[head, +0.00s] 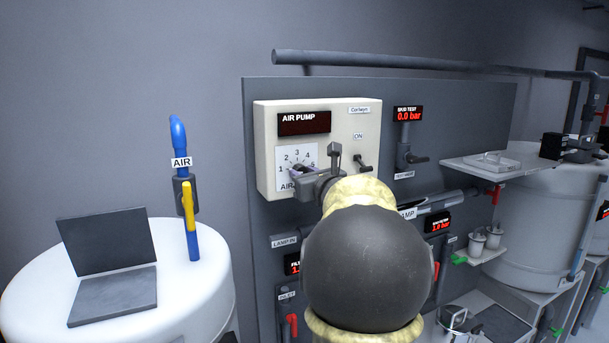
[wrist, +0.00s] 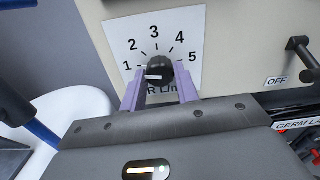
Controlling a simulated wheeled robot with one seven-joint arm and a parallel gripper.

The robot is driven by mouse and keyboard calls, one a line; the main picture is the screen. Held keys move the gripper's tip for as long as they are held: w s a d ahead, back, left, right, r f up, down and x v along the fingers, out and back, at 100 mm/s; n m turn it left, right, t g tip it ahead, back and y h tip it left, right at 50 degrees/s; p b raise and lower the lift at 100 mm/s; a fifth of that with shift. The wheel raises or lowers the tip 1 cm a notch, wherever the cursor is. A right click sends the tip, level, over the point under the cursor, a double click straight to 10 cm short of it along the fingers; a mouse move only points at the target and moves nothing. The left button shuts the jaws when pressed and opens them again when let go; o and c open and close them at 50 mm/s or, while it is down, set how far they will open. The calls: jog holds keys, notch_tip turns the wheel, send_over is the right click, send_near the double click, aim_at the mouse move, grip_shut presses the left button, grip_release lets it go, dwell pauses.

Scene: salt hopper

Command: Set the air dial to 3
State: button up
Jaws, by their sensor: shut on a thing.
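The air dial is a black round knob (wrist: 159,69) on a white plate (wrist: 192,22) numbered 1 to 5, seen in the wrist view. A white mark on the knob lies at its left side, pointing roughly toward 1. My gripper (wrist: 160,76) has its two purple fingers on either side of the knob and is shut on it. In the head view the dial plate (head: 311,153) is on the cream AIR PUMP box (head: 345,115). There my gripper (head: 303,171) and arm cover the knob and the number 5 is partly crowded by it.
A dark lever (head: 364,163) with ON above it sits right of the dial; the wrist view shows OFF beneath it. The AIR PUMP display (head: 304,123) is dark. A white drum (head: 40,285) with a laptop (head: 110,255) and a blue AIR pipe (head: 193,240) with a yellow handle stand left.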

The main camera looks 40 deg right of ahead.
jog(key=shift+f+m+b, duration=0.1)
jog(key=shift+m+b, duration=0.25)
jog(key=shift+m, duration=0.15)
jog(key=m+b, duration=0.1)
jog(key=m, duration=0.5)
jog(key=shift+b, duration=0.35)
jog(key=m, duration=0.4)
jog(key=shift+m, duration=0.4)
jog(key=shift+m+p, duration=0.45)
jog(key=shift+m, duration=1.55)
jog(key=o, duration=1)
jog(key=shift+d, duration=0.1)
jog(key=shift+c, duration=0.2)
